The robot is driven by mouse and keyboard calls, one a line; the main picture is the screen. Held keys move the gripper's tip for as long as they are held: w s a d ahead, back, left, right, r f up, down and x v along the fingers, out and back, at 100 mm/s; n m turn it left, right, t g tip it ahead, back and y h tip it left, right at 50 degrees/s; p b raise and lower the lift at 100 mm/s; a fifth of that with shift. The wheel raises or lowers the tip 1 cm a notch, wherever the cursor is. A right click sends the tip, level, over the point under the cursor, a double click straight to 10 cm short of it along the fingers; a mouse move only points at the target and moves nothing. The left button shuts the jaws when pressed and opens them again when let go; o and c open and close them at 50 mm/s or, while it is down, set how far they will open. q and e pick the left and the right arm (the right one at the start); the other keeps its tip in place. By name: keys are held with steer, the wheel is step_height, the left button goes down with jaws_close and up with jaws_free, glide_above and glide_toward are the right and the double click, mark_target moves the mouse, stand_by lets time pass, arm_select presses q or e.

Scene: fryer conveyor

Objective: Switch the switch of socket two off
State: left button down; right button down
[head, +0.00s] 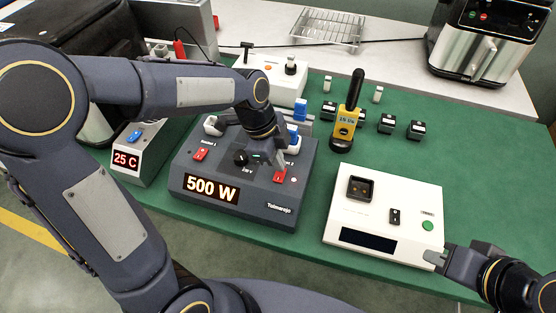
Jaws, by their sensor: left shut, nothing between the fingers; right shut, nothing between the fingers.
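The dark grey power box (240,217) stands on the green mat and its display reads 500 W. The switch of socket two (279,177) is a red rocker on the box's right side, below a partly covered label. My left gripper (282,167) is shut and points down at the top edge of this switch. I cannot tell whether it touches it or which way the rocker is tilted. The switch of socket one (200,154) is a similar red rocker on the left. My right gripper (436,259) is shut beside the white device's front right corner, away from the power box.
A white device (385,216) with a dark display lies right of the box. A yellow tool with a black handle (346,125) stands behind it, near several small black blocks (387,123). A 25 C unit (134,160) stands left. An air fryer (484,45) is at the back right.

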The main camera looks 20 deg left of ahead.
arm_select(q)
steer(key=shift+f, duration=0.4)
steer(key=shift+w+f+g, duration=0.1)
steer(key=shift+f+g, duration=0.15)
steer(key=shift+g, duration=0.05)
steer(key=shift+s, duration=0.2)
steer(key=shift+s+r, duration=0.15)
steer(key=shift+s, duration=0.45)
steer(key=shift+r, duration=0.1)
